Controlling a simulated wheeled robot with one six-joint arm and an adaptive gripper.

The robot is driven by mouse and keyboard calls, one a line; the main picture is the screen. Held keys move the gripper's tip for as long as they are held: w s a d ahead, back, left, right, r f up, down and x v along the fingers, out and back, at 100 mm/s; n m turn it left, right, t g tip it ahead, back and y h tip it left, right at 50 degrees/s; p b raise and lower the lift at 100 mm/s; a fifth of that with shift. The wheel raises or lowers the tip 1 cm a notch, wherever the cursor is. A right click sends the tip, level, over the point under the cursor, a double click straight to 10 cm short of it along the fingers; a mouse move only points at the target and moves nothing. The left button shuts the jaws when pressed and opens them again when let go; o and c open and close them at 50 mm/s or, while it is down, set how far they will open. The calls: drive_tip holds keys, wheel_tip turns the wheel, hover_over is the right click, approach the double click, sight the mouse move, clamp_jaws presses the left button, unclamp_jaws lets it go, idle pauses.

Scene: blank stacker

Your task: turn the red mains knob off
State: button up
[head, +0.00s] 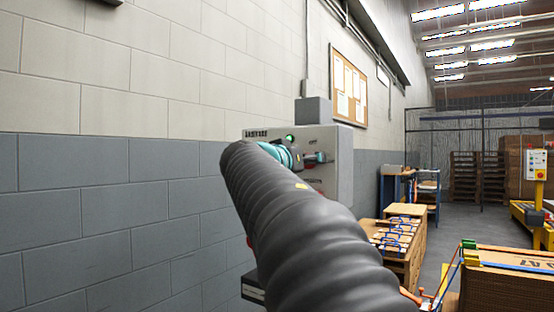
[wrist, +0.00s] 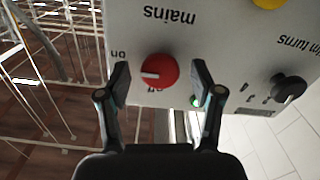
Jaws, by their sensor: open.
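The red mains knob (wrist: 159,70) sits on a light grey panel (wrist: 215,45), under upside-down lettering in the wrist view. Its white pointer mark faces left, on the side of the "on" label; the "off" label is at the knob's lower edge, partly covered. My gripper (wrist: 161,67) is open, with one finger on each side of the knob. Gaps show between the fingers and the knob, and I cannot tell how far the tips are from the panel. In the head view, the control box (head: 338,150) is on the wall, and my arm hides much of its front.
A black knob (wrist: 288,87) marked "turns" is right of the red one, and a yellow part (wrist: 268,3) is at the top edge. A small green lamp (wrist: 196,101) is beside the right finger.

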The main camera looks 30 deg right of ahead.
drive_tip(key=shift+d, duration=0.2)
drive_tip(key=c, duration=1.1)
drive_tip(key=shift+c, duration=0.2)
drive_tip(key=shift+n+p, duration=0.85)
drive_tip(key=shift+n, duration=8.15)
